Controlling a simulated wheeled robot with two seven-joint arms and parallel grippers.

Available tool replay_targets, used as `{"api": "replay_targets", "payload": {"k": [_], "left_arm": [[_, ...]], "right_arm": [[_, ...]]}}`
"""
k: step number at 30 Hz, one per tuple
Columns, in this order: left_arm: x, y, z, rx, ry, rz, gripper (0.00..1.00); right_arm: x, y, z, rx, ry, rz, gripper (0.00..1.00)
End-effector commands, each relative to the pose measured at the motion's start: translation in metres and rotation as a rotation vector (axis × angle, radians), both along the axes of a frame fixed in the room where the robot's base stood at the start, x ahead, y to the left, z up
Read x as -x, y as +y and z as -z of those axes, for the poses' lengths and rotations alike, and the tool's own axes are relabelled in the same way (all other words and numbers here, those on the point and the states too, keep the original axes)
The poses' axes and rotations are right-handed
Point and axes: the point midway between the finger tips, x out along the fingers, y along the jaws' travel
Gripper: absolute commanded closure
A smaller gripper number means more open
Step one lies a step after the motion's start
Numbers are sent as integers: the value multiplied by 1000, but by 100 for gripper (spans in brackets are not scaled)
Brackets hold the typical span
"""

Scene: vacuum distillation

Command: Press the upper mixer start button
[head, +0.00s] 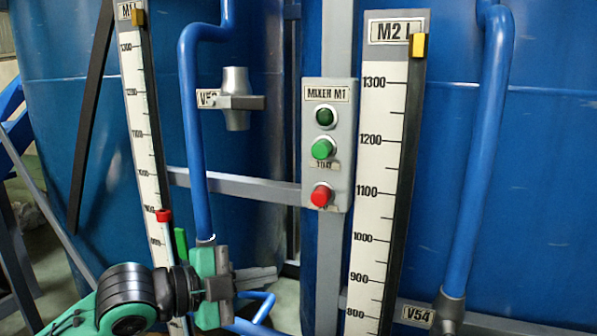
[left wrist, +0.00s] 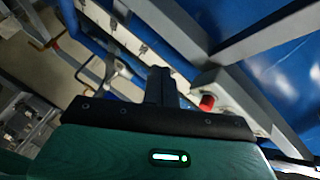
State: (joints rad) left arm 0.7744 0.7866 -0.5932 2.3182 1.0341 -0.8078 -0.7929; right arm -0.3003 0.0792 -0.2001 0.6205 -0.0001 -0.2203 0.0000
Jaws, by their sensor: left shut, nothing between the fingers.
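The grey MIXER M1 panel (head: 342,170) is on a grey post in the middle of the head view. It carries a dark green round lamp or button (head: 325,116) at the top, a bright green button (head: 322,149) below it and a red button (head: 321,195) at the bottom. My left gripper (head: 270,276) is shut and empty, below and to the left of the panel, apart from the buttons. In the left wrist view its dark fingers (left wrist: 160,85) are together, and the red button (left wrist: 207,102) shows to their right. My right gripper is out of view.
Two level scales, M1 (head: 140,110) and M2 (head: 380,150), flank the panel. Blue pipes (head: 190,120) and a V52 valve (head: 236,100) stand left of it. A grey horizontal bar (head: 245,188) crosses behind, in front of large blue tanks (head: 510,180).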

Motion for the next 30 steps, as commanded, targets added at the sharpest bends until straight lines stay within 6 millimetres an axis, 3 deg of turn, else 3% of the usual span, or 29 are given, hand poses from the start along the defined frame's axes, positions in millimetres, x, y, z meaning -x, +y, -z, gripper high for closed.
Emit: {"api": "replay_targets", "payload": {"k": [3, 18, 24, 30], "left_arm": [[8, 2, -33, -28, -93, 45, 100], [55, 20, -147, -101, -415, 167, 100], [71, 27, -174, -108, -491, 182, 100], [77, 30, -184, -108, -518, 185, 100]], "right_arm": [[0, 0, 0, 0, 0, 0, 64], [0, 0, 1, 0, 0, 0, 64], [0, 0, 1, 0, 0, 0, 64], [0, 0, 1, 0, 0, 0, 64]]}}
